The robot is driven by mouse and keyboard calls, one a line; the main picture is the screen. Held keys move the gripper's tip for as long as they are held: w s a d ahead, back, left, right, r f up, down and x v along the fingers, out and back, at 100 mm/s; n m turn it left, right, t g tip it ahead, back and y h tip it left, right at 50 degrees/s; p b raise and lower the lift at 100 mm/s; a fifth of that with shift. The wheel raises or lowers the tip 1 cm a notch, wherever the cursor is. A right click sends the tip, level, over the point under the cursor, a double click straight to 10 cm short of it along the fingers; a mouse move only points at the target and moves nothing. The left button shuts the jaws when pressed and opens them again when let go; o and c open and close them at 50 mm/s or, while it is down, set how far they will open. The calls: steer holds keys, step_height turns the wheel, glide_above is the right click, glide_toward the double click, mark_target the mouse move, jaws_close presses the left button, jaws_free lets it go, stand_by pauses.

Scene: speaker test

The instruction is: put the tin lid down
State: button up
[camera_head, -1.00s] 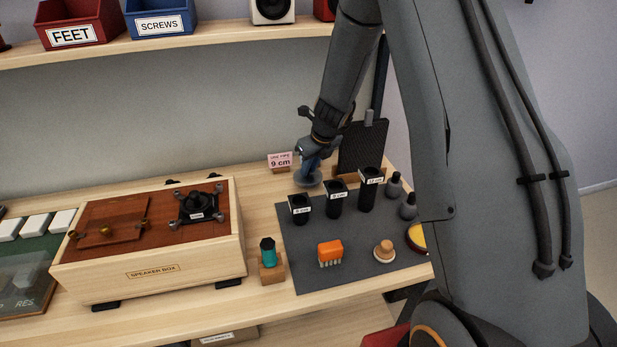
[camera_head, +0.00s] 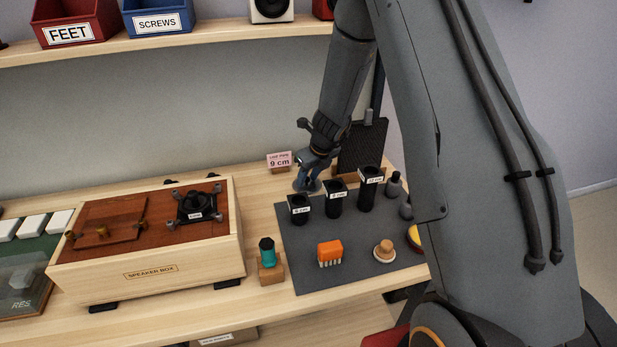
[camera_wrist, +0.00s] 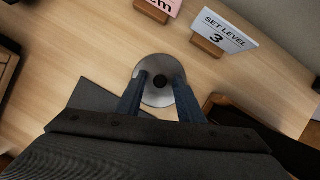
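The tin lid (camera_wrist: 160,99) is a round, silvery disc with a small black knob (camera_wrist: 160,82) at its middle. In the wrist view it appears flat on the light wood bench, beside a corner of the dark mat (camera_wrist: 95,96). My gripper (camera_wrist: 161,77) is open, with its two blue fingers apart on either side of the knob and a gap showing on each side.
A pink 9 cm sign (camera_head: 280,160) and a "SET LEVEL 3" card (camera_wrist: 224,30) stand close by. The speaker box (camera_head: 150,270) is to the left.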

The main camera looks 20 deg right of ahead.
steer(key=shift+r, duration=0.15)
steer(key=shift+s+r, duration=0.1)
steer(key=shift+r, duration=0.3)
steer(key=v, duration=1.1)
steer(key=s+a+r+n+g, duration=0.1)
steer(key=s+r+n, duration=0.1)
steer(key=s+n, duration=1.1)
steer(key=s+a+r+n+g+h, duration=0.1)
steer(key=s+r+n, duration=0.1)
steer(key=s+n, duration=1.2)
steer(key=n, duration=0.4)
steer(key=shift+s+g+h, duration=0.25)
steer(key=shift+g+h, duration=0.05)
